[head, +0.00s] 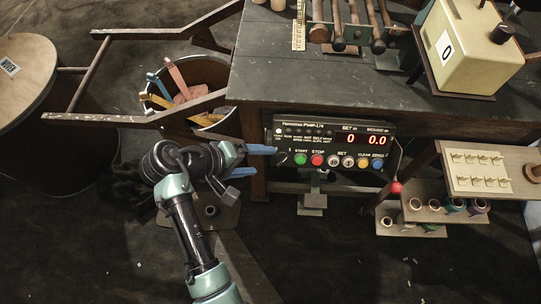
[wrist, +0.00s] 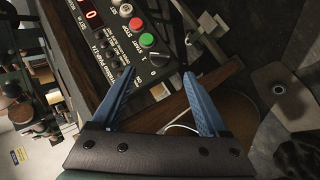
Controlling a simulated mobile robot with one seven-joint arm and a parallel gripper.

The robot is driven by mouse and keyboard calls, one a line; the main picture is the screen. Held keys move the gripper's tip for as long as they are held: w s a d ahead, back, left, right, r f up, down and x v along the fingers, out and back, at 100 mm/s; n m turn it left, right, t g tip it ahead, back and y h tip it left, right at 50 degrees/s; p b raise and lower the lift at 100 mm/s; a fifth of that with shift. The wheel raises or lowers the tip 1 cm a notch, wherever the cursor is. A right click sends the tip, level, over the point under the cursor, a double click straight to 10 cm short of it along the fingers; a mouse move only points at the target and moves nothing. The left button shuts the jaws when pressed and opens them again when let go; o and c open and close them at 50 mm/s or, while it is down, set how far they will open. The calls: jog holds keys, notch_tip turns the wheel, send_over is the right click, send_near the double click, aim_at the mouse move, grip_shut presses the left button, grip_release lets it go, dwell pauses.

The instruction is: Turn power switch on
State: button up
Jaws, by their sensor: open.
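The control box (head: 335,146) hangs under the front edge of the bench, with buttons along its lower row. The power switch (head: 282,158) is a small dark knob at the left end, beside the green START button (head: 300,158). In the wrist view the switch (wrist: 157,56) shows a white mark; its exact setting is too small to tell. My gripper (head: 264,161) is open and empty at the panel's left end, blue fingers pointing at it. In the wrist view the gripper (wrist: 160,73) has its fingers either side of the switch, seemingly short of it.
The red display (head: 363,139) is lit and reads 0 and 0.0. The red STOP button (head: 317,160) is right of START. A bin of coloured strips (head: 190,92) stands at left, a stepped rack (head: 432,212) at right. The floor below the panel is largely clear.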

jog(key=v, duration=0.5)
jog(key=shift+r+p, duration=0.1)
jog(key=shift+p, duration=0.2)
jog(key=w+r+m+t+y, duration=0.25)
jog(key=w+r+t, duration=0.35)
jog(key=r, duration=0.7)
jog(key=w+r+m+t+y, duration=0.1)
jog(key=w+r+t+y, duration=0.45)
jog(key=r, duration=0.85)
jog(key=s+d+r+m+t, duration=0.1)
jog(key=s+d+r+t, duration=0.3)
jog(key=r, duration=0.7)
jog(key=s+d+r+m+t, duration=0.1)
jog(key=s+d+r+t, duration=0.3)
jog(key=r, duration=0.6)
jog(key=s+d+r+m+t, duration=0.1)
jog(key=s+r+m+t, duration=0.15)
jog(key=s+r, duration=0.6)
notch_tip(320, 180, up, 16)
jog(key=w+n+p, duration=0.1)
jog(key=w+p, duration=0.1)
jog(key=p, duration=1.1)
jog(key=shift+w+a+r+h+p, duration=0.25)
jog(key=shift+w+a+h+p, duration=0.05)
jog(key=shift+a+p, duration=0.1)
